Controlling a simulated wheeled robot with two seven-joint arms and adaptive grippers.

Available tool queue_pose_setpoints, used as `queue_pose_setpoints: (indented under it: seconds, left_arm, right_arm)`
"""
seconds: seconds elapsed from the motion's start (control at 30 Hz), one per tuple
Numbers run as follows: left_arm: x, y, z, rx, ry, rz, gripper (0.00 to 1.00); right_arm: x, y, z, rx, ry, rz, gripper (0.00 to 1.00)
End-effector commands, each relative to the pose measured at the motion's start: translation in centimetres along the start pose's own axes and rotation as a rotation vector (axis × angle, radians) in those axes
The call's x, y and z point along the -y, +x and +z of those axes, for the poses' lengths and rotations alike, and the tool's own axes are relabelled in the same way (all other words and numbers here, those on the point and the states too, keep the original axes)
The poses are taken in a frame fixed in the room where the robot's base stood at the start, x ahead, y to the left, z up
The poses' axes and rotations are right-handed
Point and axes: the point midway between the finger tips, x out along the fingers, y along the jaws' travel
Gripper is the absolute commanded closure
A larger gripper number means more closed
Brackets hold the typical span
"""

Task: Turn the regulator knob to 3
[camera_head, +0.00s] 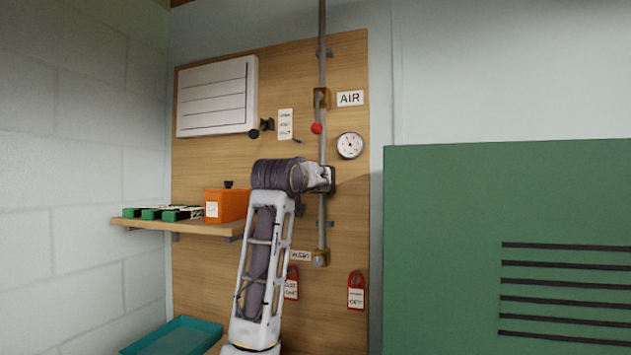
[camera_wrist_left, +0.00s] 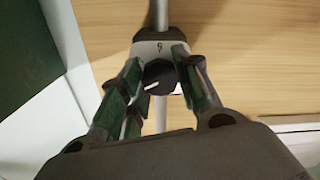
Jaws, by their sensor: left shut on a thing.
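The regulator knob (camera_wrist_left: 158,74) is dark and round, with a white pointer mark towards its lower left in the left wrist view. It sits on a pale regulator face (camera_wrist_left: 147,49) that carries a small mark too blurred to read surely. My left gripper (camera_wrist_left: 158,84) is shut on the knob, with fingers on both sides of it. In the head view my left gripper (camera_head: 318,179) is at the regulator (camera_head: 331,179) on the vertical pipe, and my wrist hides the knob. My right gripper is in neither view.
A round gauge (camera_head: 350,145) and an AIR sign (camera_head: 350,98) are near the pipe (camera_head: 322,60). A red-ended valve lever (camera_head: 316,128) is above my gripper. A shelf (camera_head: 185,227) holds an orange box (camera_head: 228,206). A green cabinet (camera_head: 450,250) stands at right.

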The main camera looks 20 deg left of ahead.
Motion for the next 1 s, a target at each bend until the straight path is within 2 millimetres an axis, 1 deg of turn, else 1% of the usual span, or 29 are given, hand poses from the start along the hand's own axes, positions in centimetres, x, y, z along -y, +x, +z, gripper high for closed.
queue_pose_setpoints:
  seconds: [0.03,0.2,0.57,0.6,0.73,0.77,1.0]
  left_arm:
    - [0.05,0.19,0.53,0.012,-0.015,-0.001,0.91]
    - [0.01,0.19,0.56,0.013,-0.046,-0.001,0.91]
    - [0.04,0.21,0.59,0.014,-0.050,-0.002,0.91]
    - [0.04,0.21,0.59,0.014,-0.050,-0.002,0.65]
    - [0.04,0.16,0.44,0.010,-0.050,-0.001,0.48]
    - [0.04,0.15,0.40,0.009,-0.050,-0.001,0.45]
    - [0.03,0.07,0.19,0.005,-0.050,-0.001,0.45]
  right_arm:
    - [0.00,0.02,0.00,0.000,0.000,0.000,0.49]
    - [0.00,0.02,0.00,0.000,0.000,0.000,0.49]
    - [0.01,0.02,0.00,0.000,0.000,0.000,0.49]
    - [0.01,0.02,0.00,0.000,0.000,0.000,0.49]
    - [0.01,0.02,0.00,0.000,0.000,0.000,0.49]
    - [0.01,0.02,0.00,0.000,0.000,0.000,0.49]
    - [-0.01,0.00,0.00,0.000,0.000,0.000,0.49]
